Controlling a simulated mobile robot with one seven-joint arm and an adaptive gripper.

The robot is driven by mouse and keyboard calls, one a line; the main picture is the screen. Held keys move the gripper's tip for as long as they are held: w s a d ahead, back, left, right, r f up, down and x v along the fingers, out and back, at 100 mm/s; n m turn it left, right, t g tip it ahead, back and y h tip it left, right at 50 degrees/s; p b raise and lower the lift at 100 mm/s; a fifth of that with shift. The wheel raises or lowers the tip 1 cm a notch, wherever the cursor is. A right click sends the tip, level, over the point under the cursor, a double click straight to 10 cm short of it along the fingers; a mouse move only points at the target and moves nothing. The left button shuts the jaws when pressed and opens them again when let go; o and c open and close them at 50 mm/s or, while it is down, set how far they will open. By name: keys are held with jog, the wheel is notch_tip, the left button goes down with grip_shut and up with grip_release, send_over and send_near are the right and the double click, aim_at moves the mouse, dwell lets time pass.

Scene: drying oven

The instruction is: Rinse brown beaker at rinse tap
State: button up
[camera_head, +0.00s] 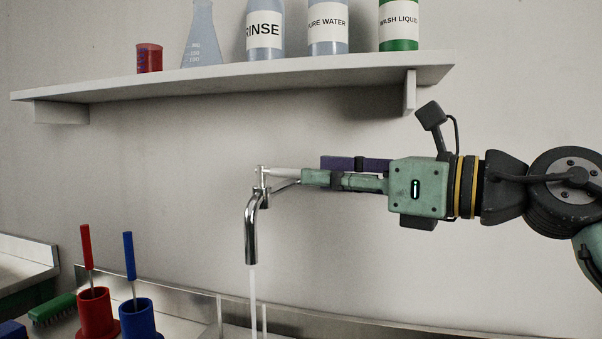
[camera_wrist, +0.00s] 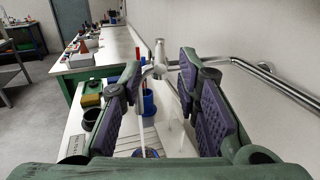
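No brown beaker can be made out in either view. The rinse tap (camera_head: 251,232) is a chrome spout on the back wall, with a stream of water (camera_head: 252,295) falling from it. My gripper (camera_head: 309,178) is level with the top of the tap, just to its right, by the tap's lever. In the wrist view the two purple-padded fingers (camera_wrist: 160,74) stand wide apart with nothing held between them. The tap (camera_wrist: 160,55) shows beyond and between the fingertips. Whether a finger touches the lever cannot be told.
A wall shelf (camera_head: 230,82) above holds a small red beaker (camera_head: 149,58), a flask (camera_head: 201,38) and several labelled bottles. A red holder (camera_head: 95,313) and a blue holder (camera_head: 138,320) with brushes stand at lower left, beside a green brush (camera_head: 52,308).

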jog(key=v, duration=0.6)
jog(key=shift+c, duration=0.5)
